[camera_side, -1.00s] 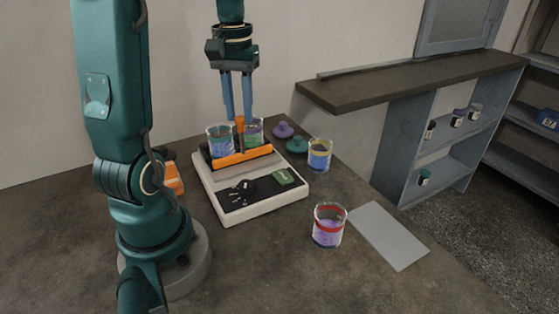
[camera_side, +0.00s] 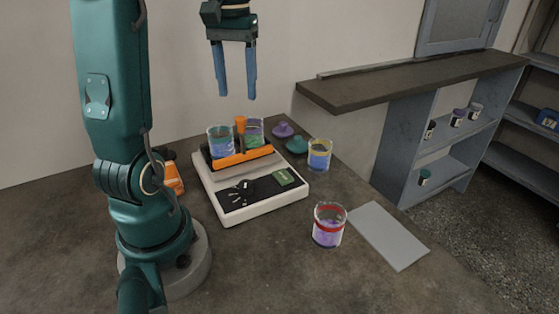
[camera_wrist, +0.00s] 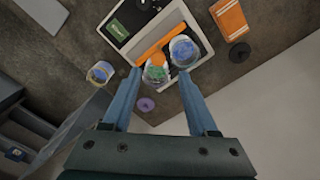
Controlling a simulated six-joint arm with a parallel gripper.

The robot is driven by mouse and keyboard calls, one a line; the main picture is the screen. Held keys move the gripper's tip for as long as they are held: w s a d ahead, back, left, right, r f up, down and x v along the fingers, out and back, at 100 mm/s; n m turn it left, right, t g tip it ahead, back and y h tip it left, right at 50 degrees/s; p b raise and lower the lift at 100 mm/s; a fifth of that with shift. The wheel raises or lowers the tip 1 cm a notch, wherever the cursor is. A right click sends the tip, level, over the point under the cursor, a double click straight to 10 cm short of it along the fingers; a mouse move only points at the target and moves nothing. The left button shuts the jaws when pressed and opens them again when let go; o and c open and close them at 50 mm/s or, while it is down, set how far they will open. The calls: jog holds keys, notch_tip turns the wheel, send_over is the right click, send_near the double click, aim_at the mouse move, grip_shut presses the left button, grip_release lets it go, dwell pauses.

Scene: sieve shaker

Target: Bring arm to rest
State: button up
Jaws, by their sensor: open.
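My gripper (camera_side: 237,97) is open and empty, with its two blue fingers pointing down, high above the shaker in the side view. It also shows in the wrist view (camera_wrist: 160,75), the fingers spread wide. The white sieve shaker (camera_side: 285,206) stands on the table below. Two beakers sit in its rack behind an orange bar (camera_side: 243,158): one with blue contents (camera_side: 221,143) and one with green contents (camera_side: 254,133). An orange knob (camera_side: 240,123) stands up between them. My fingers touch nothing.
A yellow-banded beaker (camera_side: 319,156) and a red-banded beaker (camera_side: 328,226) stand on the table right of the shaker. Purple (camera_side: 283,130) and teal (camera_side: 297,145) lids lie behind. A grey plate (camera_side: 388,236) lies at right. An orange item (camera_side: 174,178) is near my base.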

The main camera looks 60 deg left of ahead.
jog(key=shift+d, duration=0.1)
jog(key=d+r+m+t, duration=0.2)
jog(key=d+m, duration=0.2)
jog(key=d, duration=0.6)
jog(key=s+d+f+m+t, duration=0.3)
jog(key=s+d+f+m, duration=0.1)
jog(key=d, duration=0.4)
notch_tip(320, 180, down, 3)
jog(key=shift+s+d+r+m+t, duration=0.1)
jog(key=shift+s+d+m+t, duration=0.1)
jog(key=shift+s+m+t, duration=0.25)
jog(key=shift+o, duration=0.7)
jog(key=shift+w, duration=0.1)
